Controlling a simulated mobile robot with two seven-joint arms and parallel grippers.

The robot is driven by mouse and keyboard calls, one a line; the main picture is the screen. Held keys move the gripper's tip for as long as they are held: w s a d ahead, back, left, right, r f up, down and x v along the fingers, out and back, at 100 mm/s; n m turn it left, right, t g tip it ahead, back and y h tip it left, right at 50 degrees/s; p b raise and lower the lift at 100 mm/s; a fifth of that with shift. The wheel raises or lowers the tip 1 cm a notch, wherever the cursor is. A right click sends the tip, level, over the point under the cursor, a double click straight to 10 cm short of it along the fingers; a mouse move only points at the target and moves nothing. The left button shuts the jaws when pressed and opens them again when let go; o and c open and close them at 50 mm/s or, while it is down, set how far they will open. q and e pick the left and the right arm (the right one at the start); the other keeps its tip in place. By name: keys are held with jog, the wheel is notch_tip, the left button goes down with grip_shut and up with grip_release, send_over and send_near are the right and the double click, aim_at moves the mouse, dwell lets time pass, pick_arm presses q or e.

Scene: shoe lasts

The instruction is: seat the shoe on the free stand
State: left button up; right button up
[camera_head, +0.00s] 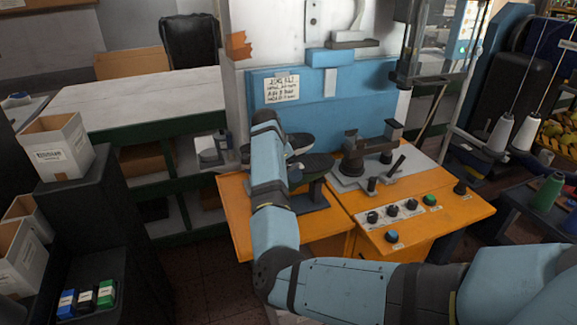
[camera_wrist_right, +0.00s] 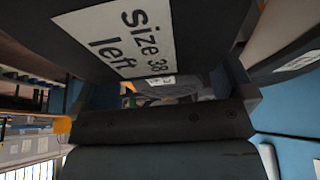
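Two dark shoes stand close together on the left half of the orange bench in the head view: a nearer one (camera_head: 318,164) and a farther one (camera_head: 300,140). A dark post stand (camera_head: 314,195) is under the nearer shoe. My right arm covers their left parts and hides its own gripper there. In the right wrist view a dark shoe labelled "size 38 left" (camera_wrist_right: 125,38) fills the top. My right gripper (camera_wrist_right: 165,88) has its fingers wide apart, close to this shoe; contact is unclear. Another labelled shoe (camera_wrist_right: 290,66) shows at the right. My left gripper is not in view.
A clamp-like fixture (camera_head: 368,150) on a grey plate stands right of the shoes. Knobs and buttons (camera_head: 405,207) line the bench front. A blue panel (camera_head: 345,95) rises behind. Boxes (camera_head: 57,147) stand on a dark shelf at left.

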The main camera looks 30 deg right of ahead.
jog(key=shift+f, duration=0.15)
jog(key=shift+a, duration=0.1)
jog(key=v, duration=1.4)
jog(key=shift+b, duration=0.35)
jog(key=shift+s, duration=0.1)
